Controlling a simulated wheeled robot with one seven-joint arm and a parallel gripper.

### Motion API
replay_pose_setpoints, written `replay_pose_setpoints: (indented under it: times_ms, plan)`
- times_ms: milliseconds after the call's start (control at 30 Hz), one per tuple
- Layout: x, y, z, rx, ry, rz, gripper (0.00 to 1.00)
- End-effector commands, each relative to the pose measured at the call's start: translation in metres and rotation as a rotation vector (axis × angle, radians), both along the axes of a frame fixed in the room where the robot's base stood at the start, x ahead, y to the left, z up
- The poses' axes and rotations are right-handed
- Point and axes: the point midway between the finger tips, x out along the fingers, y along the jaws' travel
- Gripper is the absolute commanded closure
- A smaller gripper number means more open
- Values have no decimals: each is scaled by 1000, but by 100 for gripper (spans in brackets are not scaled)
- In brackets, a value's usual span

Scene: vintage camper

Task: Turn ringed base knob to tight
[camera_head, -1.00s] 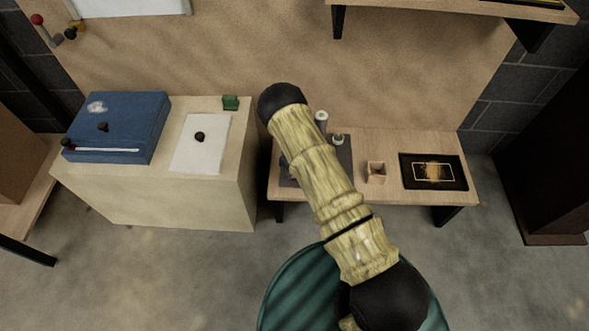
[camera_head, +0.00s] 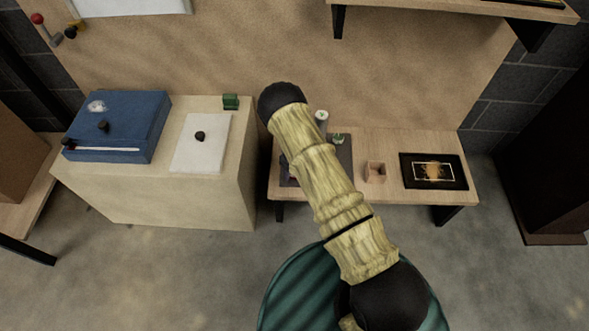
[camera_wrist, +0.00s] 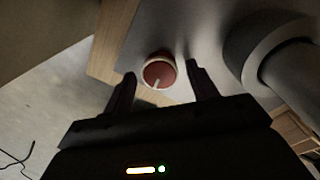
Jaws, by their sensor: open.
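A red round knob (camera_wrist: 159,74) with a pale ring around it and a pale pointer mark toward its lower edge shows in the wrist view. It sits on a grey plate (camera_wrist: 172,28). My gripper (camera_wrist: 161,76) is open, with one dark finger to each side of the knob in the picture. I see a gap at each finger and cannot tell how far the fingertips are from the plate. In the head view my arm hides my gripper and much of the grey plate (camera_head: 344,152) on the low bench.
A thick pale cylinder with a grey collar (camera_wrist: 265,45) stands close right of my gripper. The low bench (camera_head: 440,199) also bears a small open wooden box (camera_head: 375,173) and a black framed panel (camera_head: 433,171). A cabinet (camera_head: 150,199) with a blue case (camera_head: 118,125) stands left.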

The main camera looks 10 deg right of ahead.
Motion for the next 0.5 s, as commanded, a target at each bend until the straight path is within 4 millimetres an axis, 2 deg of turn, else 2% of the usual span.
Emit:
replay_pose_setpoints:
  times_ms: [167,500]
  plan:
    - [1,0,19,1,-1,0,42]
    - [3,-3,85,0,-2,0,42]
